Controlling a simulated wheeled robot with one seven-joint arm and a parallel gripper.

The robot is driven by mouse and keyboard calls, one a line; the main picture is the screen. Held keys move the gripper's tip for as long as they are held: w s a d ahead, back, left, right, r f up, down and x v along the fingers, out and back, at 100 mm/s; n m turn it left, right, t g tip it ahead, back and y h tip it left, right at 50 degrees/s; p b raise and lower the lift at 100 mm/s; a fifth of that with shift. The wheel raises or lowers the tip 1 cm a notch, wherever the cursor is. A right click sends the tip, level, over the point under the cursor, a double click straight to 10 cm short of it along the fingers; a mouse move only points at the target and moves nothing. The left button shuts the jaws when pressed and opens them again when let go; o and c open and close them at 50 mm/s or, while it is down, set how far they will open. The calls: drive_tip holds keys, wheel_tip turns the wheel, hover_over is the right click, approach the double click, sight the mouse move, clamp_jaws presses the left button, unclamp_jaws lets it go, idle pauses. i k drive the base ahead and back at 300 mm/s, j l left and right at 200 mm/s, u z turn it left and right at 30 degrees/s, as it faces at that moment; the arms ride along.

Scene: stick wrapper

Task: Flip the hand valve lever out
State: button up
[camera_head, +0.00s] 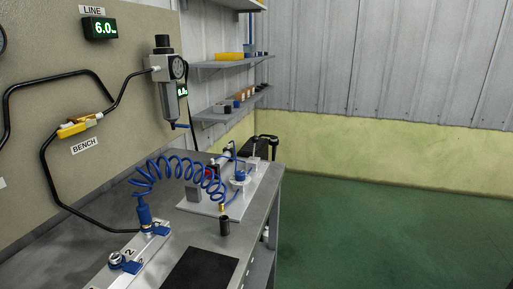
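I cannot tell for sure which part is the hand valve lever. A white plate (203,208) on the far part of the bench carries small fittings, among them a blue round part (240,175) and a small red part (212,168). The coiled blue hose (180,168) partly covers them. A yellow valve-like part (77,127) sits in the black wall line above the BENCH label (85,146); its lever position is too small to tell. My gripper is not recognisable in this view.
The grey bench (200,243) holds a black mat (203,269), a dark cylinder (224,226) and a numbered rail with blue couplings (124,262). A filter regulator (169,85) hangs on the wall. A black frame-like object (267,141) stands behind the bench. Green floor (390,235) at right is clear.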

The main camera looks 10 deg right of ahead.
sight(255, 139)
drive_tip(key=i+l, duration=0.6)
drive_tip(key=i+l+u, duration=0.15)
drive_tip(key=i+l, duration=1)
drive_tip(key=l, duration=0.15)
drive_tip(key=i+l+u, duration=0.1)
drive_tip(key=i+l, duration=0.45)
drive_tip(key=j, duration=0.65)
